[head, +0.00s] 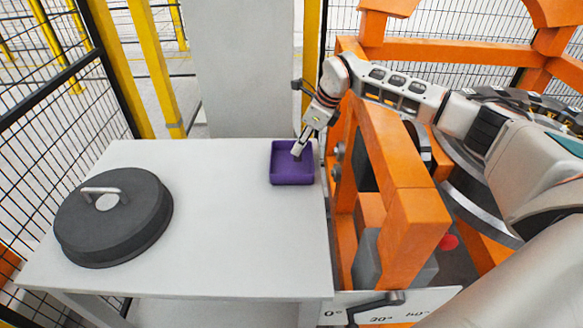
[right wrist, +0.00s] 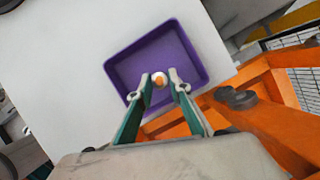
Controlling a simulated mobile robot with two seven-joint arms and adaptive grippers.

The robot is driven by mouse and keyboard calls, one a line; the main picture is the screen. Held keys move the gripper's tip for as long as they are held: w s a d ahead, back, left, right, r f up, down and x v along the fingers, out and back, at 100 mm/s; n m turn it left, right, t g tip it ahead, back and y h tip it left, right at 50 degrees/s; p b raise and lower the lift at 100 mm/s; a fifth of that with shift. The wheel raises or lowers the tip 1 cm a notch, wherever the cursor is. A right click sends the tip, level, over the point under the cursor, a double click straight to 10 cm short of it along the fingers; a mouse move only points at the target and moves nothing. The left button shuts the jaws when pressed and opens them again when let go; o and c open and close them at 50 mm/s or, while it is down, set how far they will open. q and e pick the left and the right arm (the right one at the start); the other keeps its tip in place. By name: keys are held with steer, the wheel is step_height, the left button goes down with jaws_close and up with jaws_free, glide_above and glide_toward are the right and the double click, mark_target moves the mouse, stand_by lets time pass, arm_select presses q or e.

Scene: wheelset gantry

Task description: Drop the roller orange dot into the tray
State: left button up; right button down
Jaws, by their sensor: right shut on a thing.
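The purple tray (head: 281,179) sits on the white table near its right edge, and it also shows in the right wrist view (right wrist: 196,57). My right gripper (head: 297,152) is over the tray, pointing down. In the right wrist view its fingers (right wrist: 160,80) are shut on a small white roller with an orange dot (right wrist: 159,80). The roller appears over the tray's near part; its exact height above the floor of the tray is hard to tell. In the head view the roller is hidden by the fingers. My left gripper is not in view.
A dark grey round lid (head: 130,225) with a metal handle lies on the left of the white table (head: 225,245). An orange frame (head: 405,200) stands right of the table, close to my right arm. A grey pillar (head: 243,70) stands behind. The table's middle is clear.

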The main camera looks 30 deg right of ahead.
steer(key=shift+r, duration=0.1)
steer(key=c, duration=1.8)
jaws_free()
steer(key=v, duration=1.2)
